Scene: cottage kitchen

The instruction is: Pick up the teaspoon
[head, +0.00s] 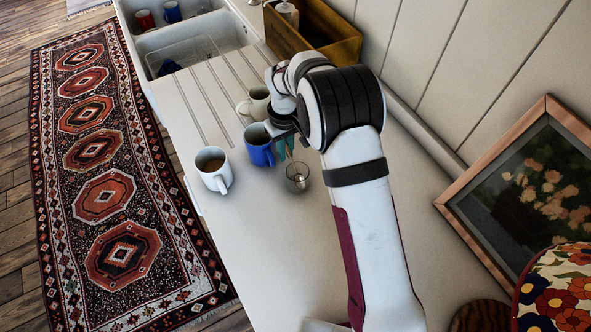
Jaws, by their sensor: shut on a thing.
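My gripper (284,146) is at the counter beside the blue mug (258,146), partly hidden by my own wrist. Its teal fingertips show just right of the mug and just behind a small clear glass (298,178). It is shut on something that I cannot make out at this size. I cannot pick out the teaspoon for certain. The glass has something small and pale inside, too small to tell.
A white mug (213,169) with a brown drink stands left of the blue mug, and a cream mug (257,103) behind it. Beyond are the sink (200,42) and a wooden box (318,30). A framed picture (525,195) leans at right. The front counter (268,245) is clear.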

